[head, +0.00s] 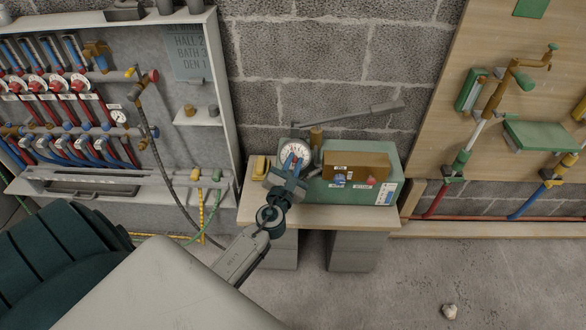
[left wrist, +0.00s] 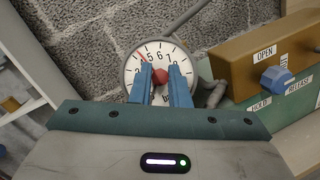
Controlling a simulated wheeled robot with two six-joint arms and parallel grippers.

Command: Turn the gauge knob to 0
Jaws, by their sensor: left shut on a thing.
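The gauge (head: 294,151) has a round white dial and stands on the bench against the block wall. In the left wrist view its dial (left wrist: 150,49) faces me, with a red knob (left wrist: 165,75) at its centre. My left gripper (head: 291,164) is at the dial face, its two blue fingers on either side of the knob and shut on it. A red needle tip points to the upper left of the dial, left of the 5. The fingers hide the lower part of the dial, so its 0 mark does not show. My right gripper is not in view.
A green pump unit (head: 386,189) with a brown block (head: 372,160) and a long grey lever (head: 362,117) stands right of the gauge. A small yellow object (head: 261,168) is at its left. A manifold cabinet (head: 228,110) is farther left. The floor at right is mostly clear.

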